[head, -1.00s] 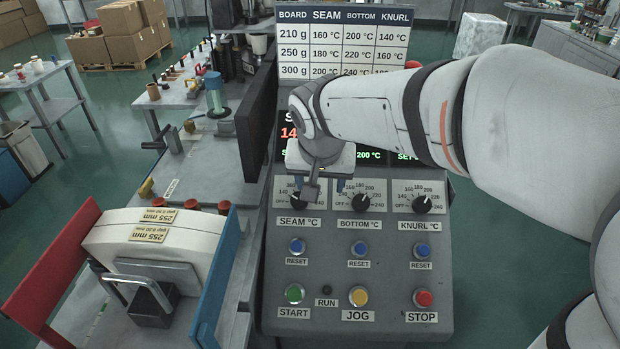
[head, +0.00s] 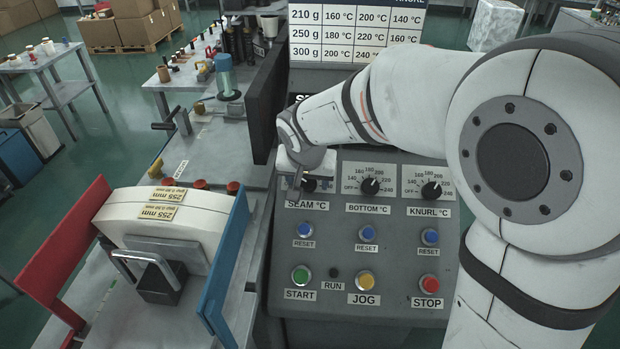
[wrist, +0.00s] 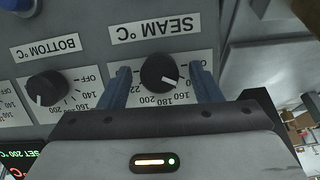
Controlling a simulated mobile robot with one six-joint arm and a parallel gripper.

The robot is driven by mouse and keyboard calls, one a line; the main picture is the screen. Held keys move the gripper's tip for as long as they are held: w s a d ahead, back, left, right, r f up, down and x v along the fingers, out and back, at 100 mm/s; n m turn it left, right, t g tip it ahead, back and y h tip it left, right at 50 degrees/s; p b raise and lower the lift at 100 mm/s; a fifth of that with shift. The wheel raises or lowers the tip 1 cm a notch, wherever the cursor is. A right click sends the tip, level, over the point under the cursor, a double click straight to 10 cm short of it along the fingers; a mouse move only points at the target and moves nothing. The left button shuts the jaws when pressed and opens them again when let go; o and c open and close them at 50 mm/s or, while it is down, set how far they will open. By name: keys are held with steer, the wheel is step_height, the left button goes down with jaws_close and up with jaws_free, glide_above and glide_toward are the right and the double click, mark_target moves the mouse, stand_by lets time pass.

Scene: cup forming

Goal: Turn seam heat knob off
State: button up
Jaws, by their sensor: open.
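The seam heat knob (wrist: 159,72) is a round black knob with a white pointer line, above the SEAM °C label. In the wrist view, upside down, it sits between the two blue fingers of my gripper (wrist: 163,86). The fingers are open, one on each side of it, and a small gap shows on the left. In the head view my gripper (head: 297,188) is over the seam dial (head: 326,187) and hides part of the knob. The pointer is not on the OFF mark in the wrist view.
The BOTTOM knob (head: 370,187) and KNURL knob (head: 431,190) are to the right. Blue reset buttons (head: 304,230) and the green START (head: 301,275), yellow JOG (head: 365,280) and red STOP (head: 429,285) buttons lie below. A blue plate (head: 226,270) stands to the left.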

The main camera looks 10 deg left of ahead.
steer(key=c, duration=0.9)
steer(key=shift+d, duration=0.15)
steer(key=shift+c, duration=0.5)
steer(key=shift+a+f+n+b, duration=0.15)
steer(key=shift+n+b, duration=0.35)
steer(key=shift+n, duration=0.5)
steer(key=shift+a+n+h+b, duration=0.1)
steer(key=shift+n+h+b, duration=0.45)
steer(key=shift+n, duration=1.05)
steer(key=o, duration=1)
